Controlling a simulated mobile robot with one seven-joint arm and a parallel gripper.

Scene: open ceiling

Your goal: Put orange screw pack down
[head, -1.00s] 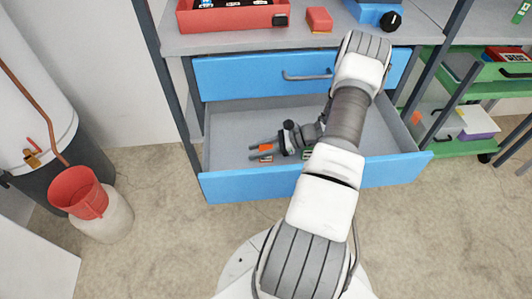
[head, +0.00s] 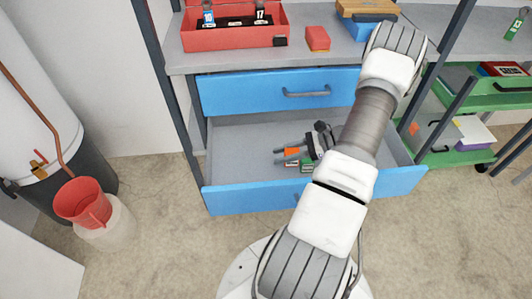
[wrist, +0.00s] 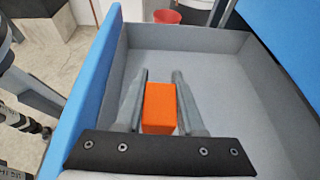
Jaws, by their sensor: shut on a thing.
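The orange screw pack (head: 292,152) is a small orange block. It sits between the two fingers of my gripper (head: 277,156) inside the open blue drawer (head: 235,200). In the wrist view the orange pack (wrist: 160,108) stands between the grey fingers of my gripper (wrist: 160,72), which is shut on it. The grey drawer floor (wrist: 215,85) lies beyond the fingertips. I cannot tell whether the pack touches the floor.
A closed blue drawer (head: 240,92) is above. The drawer's left side is clear. A red toolbox (head: 230,38) and a red box (head: 317,39) stand on the bench top.

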